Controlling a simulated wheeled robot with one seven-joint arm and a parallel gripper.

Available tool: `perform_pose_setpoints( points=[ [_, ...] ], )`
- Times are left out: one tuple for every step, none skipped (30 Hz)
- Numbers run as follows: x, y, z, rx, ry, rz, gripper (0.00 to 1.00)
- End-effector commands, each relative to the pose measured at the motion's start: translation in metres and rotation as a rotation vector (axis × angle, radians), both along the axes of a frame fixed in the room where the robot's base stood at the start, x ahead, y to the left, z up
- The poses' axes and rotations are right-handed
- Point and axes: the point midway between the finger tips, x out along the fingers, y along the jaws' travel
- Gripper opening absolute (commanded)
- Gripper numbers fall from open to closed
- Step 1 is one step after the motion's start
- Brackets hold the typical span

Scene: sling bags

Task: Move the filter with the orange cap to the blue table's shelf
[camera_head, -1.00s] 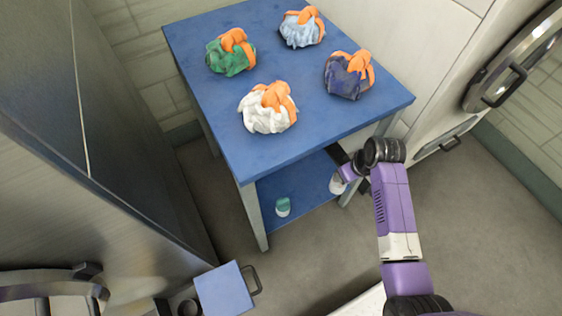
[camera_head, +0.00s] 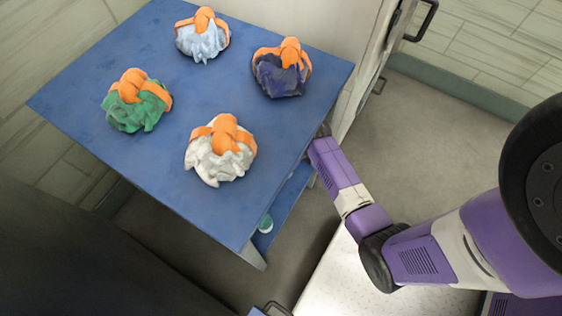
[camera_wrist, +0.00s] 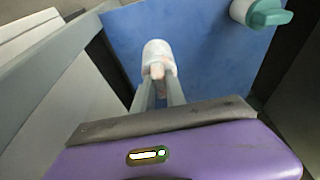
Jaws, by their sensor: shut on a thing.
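In the wrist view, my gripper (camera_wrist: 160,78) is shut on a white filter (camera_wrist: 157,50) with a pale pinkish-orange cap between the fingertips. The filter is over the blue shelf (camera_wrist: 205,55); I cannot tell whether it touches it. In the head view, the blue table (camera_head: 85,95) stands at left and centre, with part of its lower shelf (camera_head: 288,205) showing. My gripper and the held filter are hidden under the tabletop there. A second white filter with a teal cap (camera_wrist: 266,13) is on the shelf at the upper right; its top shows in the head view (camera_head: 265,223).
White (camera_head: 220,150), green (camera_head: 137,103), dark blue (camera_head: 281,70) and light blue (camera_head: 202,36) bags with orange straps sit on the tabletop. A grey table leg (camera_wrist: 50,60) runs close beside my gripper. Open floor (camera_head: 425,150) lies right of the table.

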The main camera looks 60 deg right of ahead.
Motion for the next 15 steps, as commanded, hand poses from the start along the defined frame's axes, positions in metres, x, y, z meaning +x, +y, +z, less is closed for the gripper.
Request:
perform_pose_setpoints(
  points=[
    [0.000,-0.001,-0.012,0.000,0.000,-0.002,0.00],
    [0.000,-0.001,-0.016,0.000,0.000,-0.002,0.00],
    [0.000,-0.001,-0.020,0.000,-0.001,-0.002,0.00],
    [0.001,-0.001,-0.022,0.000,-0.001,-0.002,0.00],
    [0.001,-0.001,-0.024,0.000,-0.001,-0.002,0.00],
    [0.001,-0.001,-0.025,-0.001,-0.002,-0.001,0.00],
    [0.001,-0.001,-0.027,-0.001,-0.002,-0.001,0.00],
    [0.001,-0.001,-0.029,-0.001,-0.002,-0.001,0.00],
    [0.001,-0.001,-0.032,-0.001,-0.001,-0.001,0.00],
    [0.000,0.000,-0.036,0.000,0.000,-0.001,0.00],
    [0.000,0.000,-0.040,0.000,0.000,-0.001,0.00],
    [0.000,-0.001,-0.046,-0.001,-0.001,-0.001,0.00],
    [0.000,0.000,-0.051,0.000,0.000,-0.001,0.00],
    [0.000,-0.001,-0.055,0.001,0.000,-0.002,0.00],
    [0.000,-0.001,-0.060,0.000,-0.001,-0.002,0.00]
  ],
)
